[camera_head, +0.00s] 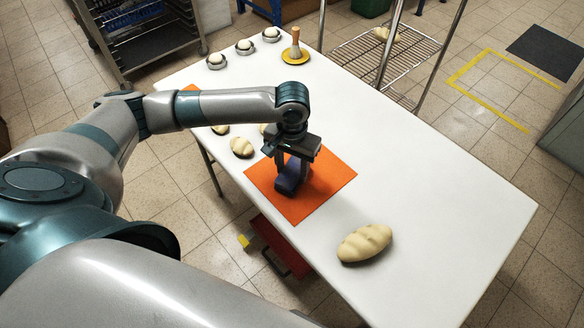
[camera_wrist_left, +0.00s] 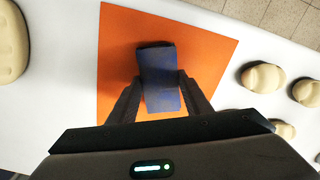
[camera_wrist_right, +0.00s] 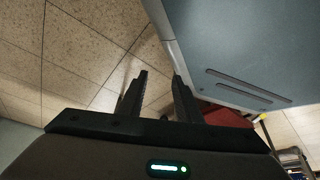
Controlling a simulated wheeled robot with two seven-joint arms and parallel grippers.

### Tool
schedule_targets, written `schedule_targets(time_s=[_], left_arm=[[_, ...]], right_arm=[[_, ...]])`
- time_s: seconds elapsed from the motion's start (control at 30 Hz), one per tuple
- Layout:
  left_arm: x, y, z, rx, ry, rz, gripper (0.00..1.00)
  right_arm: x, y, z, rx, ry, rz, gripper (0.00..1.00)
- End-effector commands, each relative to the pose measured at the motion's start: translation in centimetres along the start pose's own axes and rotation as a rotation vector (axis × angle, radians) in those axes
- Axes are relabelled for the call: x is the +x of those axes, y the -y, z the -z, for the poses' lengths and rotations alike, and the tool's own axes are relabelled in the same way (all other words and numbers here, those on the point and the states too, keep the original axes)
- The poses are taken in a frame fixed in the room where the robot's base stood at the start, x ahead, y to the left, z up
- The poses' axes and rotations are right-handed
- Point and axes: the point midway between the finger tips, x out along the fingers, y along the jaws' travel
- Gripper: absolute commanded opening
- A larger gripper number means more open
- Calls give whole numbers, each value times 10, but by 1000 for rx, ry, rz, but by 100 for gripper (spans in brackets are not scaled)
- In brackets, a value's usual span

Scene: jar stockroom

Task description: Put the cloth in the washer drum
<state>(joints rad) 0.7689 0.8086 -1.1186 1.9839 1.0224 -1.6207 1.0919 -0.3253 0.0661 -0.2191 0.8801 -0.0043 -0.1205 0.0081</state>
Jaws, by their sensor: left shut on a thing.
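A dark blue thing (camera_head: 289,183), perhaps the cloth, is over the orange mat (camera_head: 328,180) on the white table. It looks blocky, and I cannot tell whether it touches the mat. My left gripper (camera_head: 293,168) points down and is shut on it. In the left wrist view the blue thing (camera_wrist_left: 160,75) sits between the two fingers. My right gripper (camera_wrist_right: 160,80) shows only in its own wrist view, with its fingers apart and nothing between them, above a tiled floor. No washer drum is recognisable in any view.
On the white table (camera_head: 435,185), a large loaf (camera_head: 364,243) lies near the front and smaller rolls (camera_head: 241,147) lie at the left edge. Several small bowls (camera_head: 216,61) and a yellow dish (camera_head: 295,56) stand at the far end. A wire rack (camera_head: 385,55) stands behind. The table's right part is clear.

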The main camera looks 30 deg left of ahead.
Motion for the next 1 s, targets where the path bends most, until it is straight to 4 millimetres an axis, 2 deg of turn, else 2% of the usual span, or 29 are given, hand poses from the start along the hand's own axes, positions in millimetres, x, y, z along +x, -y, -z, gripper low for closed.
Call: schedule_targets(time_s=[0.27, 0.3, 0.33, 0.37, 0.8, 1.0], left_arm=[[2, 0, 0, 0, -1, 0, 23], [2, 0, 0, 0, -1, 0, 54], [2, 0, 0, 0, -1, 0, 61], [2, 0, 0, 0, -1, 0, 63], [0, 0, 0, 0, -1, 0, 63], [-20, 0, 1, -1, -3, -1, 63]], right_arm=[[-2, -1, 1, 0, 1, -1, 31], [-1, -1, 0, 0, 4, -1, 31], [-1, -1, -1, 0, 5, -1, 31], [-1, -1, -1, 0, 6, -1, 31], [1, -2, 0, 0, 0, -2, 31], [2, -2, 10, 0, -24, -1, 31]])
